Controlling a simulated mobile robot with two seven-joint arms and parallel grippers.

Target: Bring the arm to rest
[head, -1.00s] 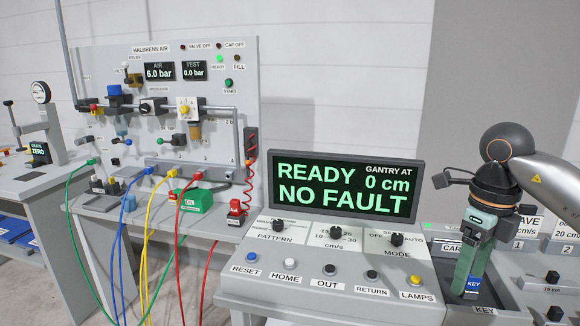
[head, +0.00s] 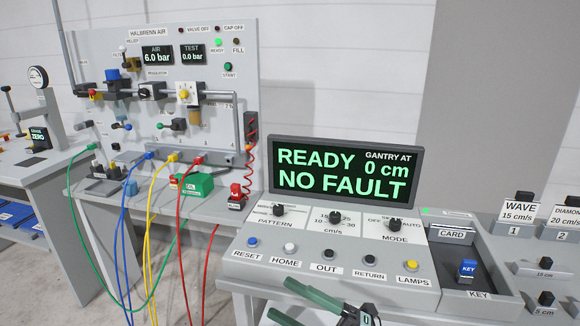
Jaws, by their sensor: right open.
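My right gripper (head: 281,298) is at the bottom edge of the head view, in front of the control console (head: 240,268). Its two green fingers point left and stand apart with nothing between them. Most of its arm is below the frame. The blue key (head: 467,269) stands in the grey key tray (head: 502,272) at the right, clear of the gripper. My left gripper is not in view.
The console display (head: 343,172) reads READY, NO FAULT, gantry at 0 cm. Push buttons and knobs line the console close behind the gripper. Coloured hoses hang from the air panel (head: 225,120) at left. Labelled blocks, WAVE (head: 519,211) among them, stand at right.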

